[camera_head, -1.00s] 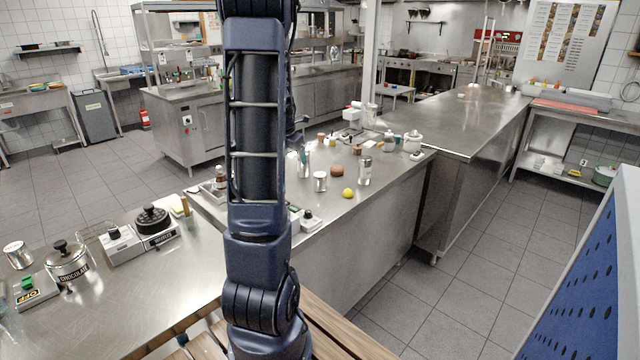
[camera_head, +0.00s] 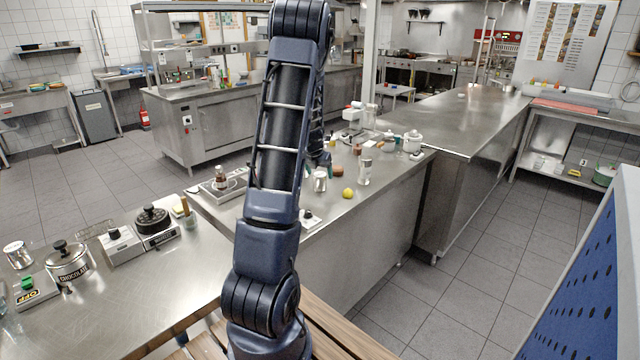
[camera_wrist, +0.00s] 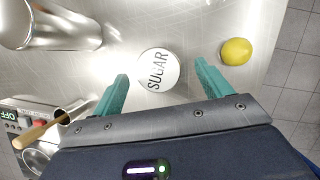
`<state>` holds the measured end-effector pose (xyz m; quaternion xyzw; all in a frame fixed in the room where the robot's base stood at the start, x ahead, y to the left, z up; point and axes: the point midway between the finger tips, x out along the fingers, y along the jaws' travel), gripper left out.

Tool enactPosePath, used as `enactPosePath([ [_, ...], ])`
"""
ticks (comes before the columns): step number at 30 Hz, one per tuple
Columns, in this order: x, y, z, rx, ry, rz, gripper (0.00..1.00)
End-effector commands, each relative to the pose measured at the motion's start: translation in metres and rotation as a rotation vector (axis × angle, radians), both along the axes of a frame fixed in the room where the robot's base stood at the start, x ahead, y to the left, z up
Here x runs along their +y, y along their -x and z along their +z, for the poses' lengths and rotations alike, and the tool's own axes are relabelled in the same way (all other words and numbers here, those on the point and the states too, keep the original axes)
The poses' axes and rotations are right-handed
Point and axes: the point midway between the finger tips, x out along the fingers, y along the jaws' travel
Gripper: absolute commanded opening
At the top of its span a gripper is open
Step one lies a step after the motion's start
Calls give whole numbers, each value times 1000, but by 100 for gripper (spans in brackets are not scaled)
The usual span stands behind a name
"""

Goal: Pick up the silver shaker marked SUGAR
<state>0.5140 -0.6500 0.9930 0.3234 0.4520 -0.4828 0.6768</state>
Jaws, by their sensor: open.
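The silver SUGAR shaker (camera_wrist: 157,68) stands upright on the steel counter, seen from above in the wrist view with its round marked lid facing me. In the head view the small silver shaker (camera_head: 320,182) stands just below my gripper (camera_head: 324,160), left of a lemon. In the wrist view my gripper (camera_wrist: 161,70) is open, with one green finger on each side of the shaker in the picture. Nothing is held. I cannot tell how far the fingertips are above the lid.
A yellow lemon (camera_wrist: 236,51) lies close to the right finger. A tall metal cylinder (camera_wrist: 62,30) is at upper left in the wrist view. An OFF-marked device (camera_wrist: 22,118) and a wooden handle (camera_wrist: 40,135) are at lower left. A taller shaker (camera_head: 364,173) stands behind the lemon.

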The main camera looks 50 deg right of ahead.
Motion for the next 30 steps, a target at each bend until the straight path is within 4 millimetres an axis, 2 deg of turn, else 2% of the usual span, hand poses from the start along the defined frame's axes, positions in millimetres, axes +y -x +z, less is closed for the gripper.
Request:
enactPosePath([
  [5,-3,-2,-10,0,-1,-1,78],
  [13,-13,-7,-43,0,-1,-1,78],
  [22,-16,-8,-49,-2,1,-1,78],
  [23,-16,-8,-49,-2,1,-1,74],
  [30,-16,-8,-49,-1,2,-2,26],
])
